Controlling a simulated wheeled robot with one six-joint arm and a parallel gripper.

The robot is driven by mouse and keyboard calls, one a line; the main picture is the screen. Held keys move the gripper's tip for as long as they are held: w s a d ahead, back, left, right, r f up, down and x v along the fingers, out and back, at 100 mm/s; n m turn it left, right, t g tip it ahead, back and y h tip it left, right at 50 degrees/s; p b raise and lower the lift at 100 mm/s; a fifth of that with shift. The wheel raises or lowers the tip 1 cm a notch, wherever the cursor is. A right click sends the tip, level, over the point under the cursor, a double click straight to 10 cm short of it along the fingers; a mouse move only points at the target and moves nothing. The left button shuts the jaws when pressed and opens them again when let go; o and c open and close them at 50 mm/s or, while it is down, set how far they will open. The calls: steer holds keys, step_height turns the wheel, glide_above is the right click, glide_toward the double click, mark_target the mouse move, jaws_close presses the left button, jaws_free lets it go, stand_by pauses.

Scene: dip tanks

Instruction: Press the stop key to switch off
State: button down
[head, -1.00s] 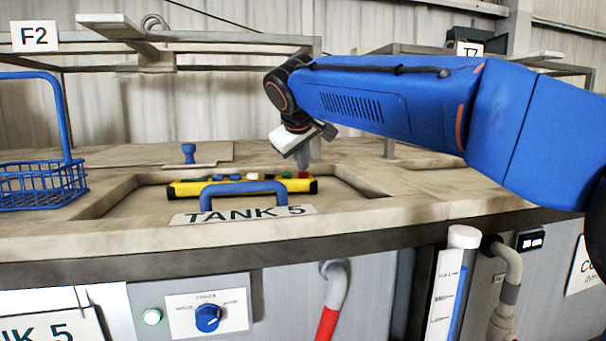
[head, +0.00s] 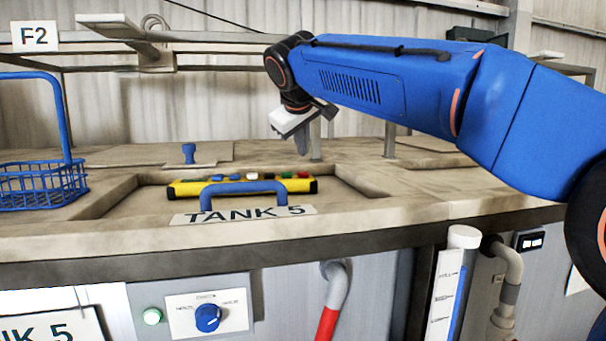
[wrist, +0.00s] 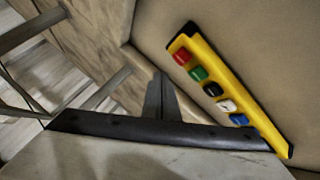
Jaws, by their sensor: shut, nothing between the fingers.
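A yellow key box (head: 190,188) lies in the recess of the lid marked TANK 5, behind a blue handle. In the wrist view the yellow box (wrist: 240,92) shows a row of keys: a red key (wrist: 181,57) at one end, then green, black, white and blue. The red key (head: 303,175) sits at the right end in the head view. No lettering on the keys is readable. My gripper (head: 302,143) is shut and empty, raised above the red key's end and apart from it. In the wrist view its dark fingers (wrist: 160,95) point beside the box.
A blue handle (head: 245,186) arches in front of the box. A blue wire basket (head: 40,188) stands at the left. Rails run behind.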

steer(key=shift+r, duration=1.15)
